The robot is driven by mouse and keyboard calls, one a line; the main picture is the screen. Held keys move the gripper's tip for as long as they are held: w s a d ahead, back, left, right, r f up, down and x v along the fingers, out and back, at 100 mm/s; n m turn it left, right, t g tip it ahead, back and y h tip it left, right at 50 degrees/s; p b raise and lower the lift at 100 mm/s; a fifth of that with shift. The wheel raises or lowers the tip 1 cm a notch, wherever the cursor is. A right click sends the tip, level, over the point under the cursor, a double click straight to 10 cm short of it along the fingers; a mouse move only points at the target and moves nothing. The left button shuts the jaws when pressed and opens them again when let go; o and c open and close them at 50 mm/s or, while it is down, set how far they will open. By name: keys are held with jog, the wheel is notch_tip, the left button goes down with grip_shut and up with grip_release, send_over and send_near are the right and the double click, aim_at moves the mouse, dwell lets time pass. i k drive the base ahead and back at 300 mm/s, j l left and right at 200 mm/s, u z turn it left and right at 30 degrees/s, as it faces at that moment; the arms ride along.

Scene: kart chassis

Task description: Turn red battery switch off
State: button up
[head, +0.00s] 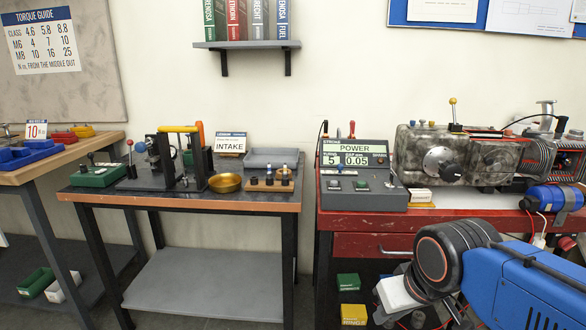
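No part is plainly marked as the red battery switch in the head view. A small red-topped lever (352,128) stands upright at the back of the grey power box (362,196), whose display reads POWER, 5 and 0.05. Small knobs and switches sit on the box's sloped front, too small to read. My gripper (398,312) is at the bottom, in front of the red bench and below its top, apart from the power box. My arm partly covers it, and its fingers are not clear.
A grey engine-like unit (445,155) and a blue cylinder (553,198) occupy the red bench (350,222) on the right. The middle bench (230,203) holds a brass bowl (225,182) and a lever fixture (168,160). Green (348,281) and yellow (354,314) boxes are below the red bench.

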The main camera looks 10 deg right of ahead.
aim_at(565, 243)
jog(key=z, duration=1.75)
